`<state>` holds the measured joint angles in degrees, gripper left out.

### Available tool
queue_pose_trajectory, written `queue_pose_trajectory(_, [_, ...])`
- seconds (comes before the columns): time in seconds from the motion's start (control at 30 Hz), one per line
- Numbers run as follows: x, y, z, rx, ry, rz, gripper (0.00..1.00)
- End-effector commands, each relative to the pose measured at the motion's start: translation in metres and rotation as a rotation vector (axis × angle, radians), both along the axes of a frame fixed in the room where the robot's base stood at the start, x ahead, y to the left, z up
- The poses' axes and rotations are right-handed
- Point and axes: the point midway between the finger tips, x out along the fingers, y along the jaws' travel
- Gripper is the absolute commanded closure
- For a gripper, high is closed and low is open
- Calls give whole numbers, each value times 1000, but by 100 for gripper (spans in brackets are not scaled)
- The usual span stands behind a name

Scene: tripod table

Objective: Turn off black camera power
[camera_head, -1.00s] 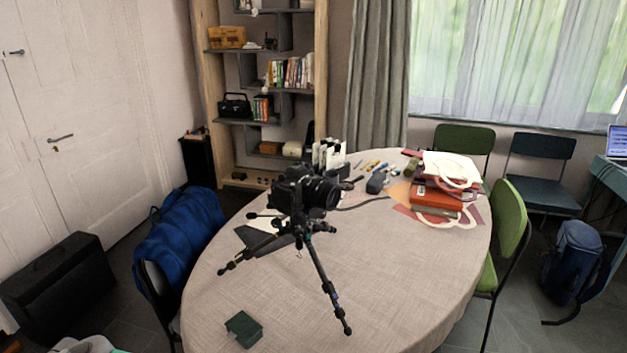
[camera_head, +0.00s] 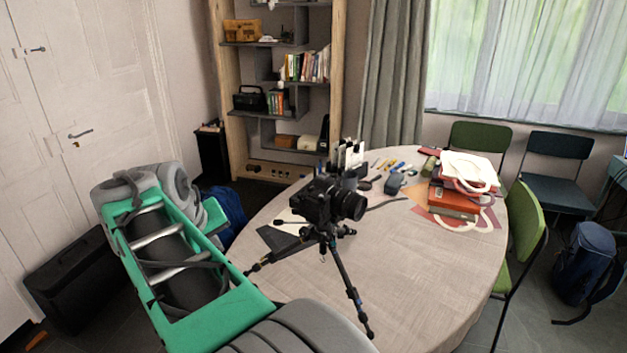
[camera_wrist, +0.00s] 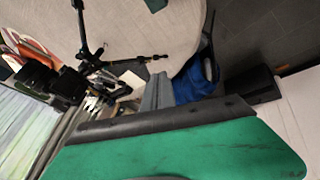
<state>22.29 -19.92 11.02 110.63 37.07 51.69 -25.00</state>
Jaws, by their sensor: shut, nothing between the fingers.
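The black camera (camera_head: 322,203) sits on a small black tripod (camera_head: 337,262), which stands on the round table (camera_head: 408,290). Its lens points right in the head view. Any power switch is too small to make out. In the wrist view, which is turned over, the camera (camera_wrist: 66,84) is at the left, beside the tripod legs (camera_wrist: 85,40). My gripper (camera_wrist: 158,80) shows there as grey fingers, shut and empty, apart from the camera.
Red books (camera_head: 455,200) under a white bag lie on the table's right side, with small items behind the camera. A green chair (camera_head: 525,225) stands at the right. A blue bag (camera_head: 228,212) is partly hidden behind my arm. The table's front right is clear.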

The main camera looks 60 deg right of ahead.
Motion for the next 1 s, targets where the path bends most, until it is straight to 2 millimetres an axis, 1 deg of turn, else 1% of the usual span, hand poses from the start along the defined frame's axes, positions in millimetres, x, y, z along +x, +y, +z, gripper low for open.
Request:
queue_pose_trajectory(0.03, [-17, -39, 41, -38, 5, -106, 100])
queue_pose_trajectory(0.07, [-28, -58, 57, -60, 10, -164, 100])
queue_pose_trajectory(0.1, [-44, -79, 74, -84, 19, -234, 100])
queue_pose_trajectory(0.2, [-77, -112, 102, -119, 37, -358, 100])
queue_pose_trajectory(0.27, [-88, -120, 109, -129, 43, -398, 100])
queue_pose_trajectory(0.33, [-93, -123, 111, -133, 47, -413, 100])
queue_pose_trajectory(0.67, [-92, -125, 106, -134, 45, -411, 100])
queue_pose_trajectory(0.77, [-94, -131, 97, -134, 47, -412, 100])
queue_pose_trajectory(1.0, [-100, -161, 57, -133, 48, -413, 100])
